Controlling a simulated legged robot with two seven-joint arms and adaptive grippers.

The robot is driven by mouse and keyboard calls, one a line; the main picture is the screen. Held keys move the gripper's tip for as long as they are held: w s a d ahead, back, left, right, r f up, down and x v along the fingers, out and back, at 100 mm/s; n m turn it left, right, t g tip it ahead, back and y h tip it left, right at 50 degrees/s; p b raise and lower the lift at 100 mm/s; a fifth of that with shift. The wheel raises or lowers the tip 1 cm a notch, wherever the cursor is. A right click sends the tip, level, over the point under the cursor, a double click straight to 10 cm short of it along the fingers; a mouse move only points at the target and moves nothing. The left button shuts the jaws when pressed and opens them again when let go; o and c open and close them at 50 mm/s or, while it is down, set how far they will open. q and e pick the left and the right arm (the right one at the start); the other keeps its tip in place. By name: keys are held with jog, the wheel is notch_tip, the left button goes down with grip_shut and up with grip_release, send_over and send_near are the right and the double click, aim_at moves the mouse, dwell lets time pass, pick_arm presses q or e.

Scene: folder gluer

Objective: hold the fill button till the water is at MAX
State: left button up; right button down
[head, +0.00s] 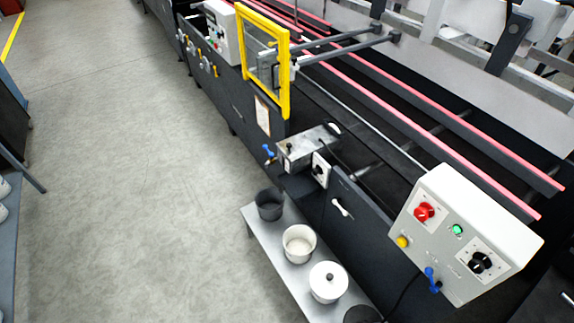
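A white control box (466,235) is at the right front of the machine. On it are a red knob (424,212), a green button (457,230), a yellow button (403,241), a black dial (480,262) and a blue lever (432,279). Its labels are too small to read, so I cannot tell which control is the fill button. A metal tank (309,146) with a blue-handled tap (268,153) is on the machine's side. I can make out no water level or MAX mark. Neither of my grippers is in view.
A low grey shelf (262,238) below the tank holds a dark pot (270,204), an open white pot (299,244) and a lidded white pot (328,282). A yellow-framed guard (284,75) stands on the machine farther back. The grey floor (130,170) at left is clear.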

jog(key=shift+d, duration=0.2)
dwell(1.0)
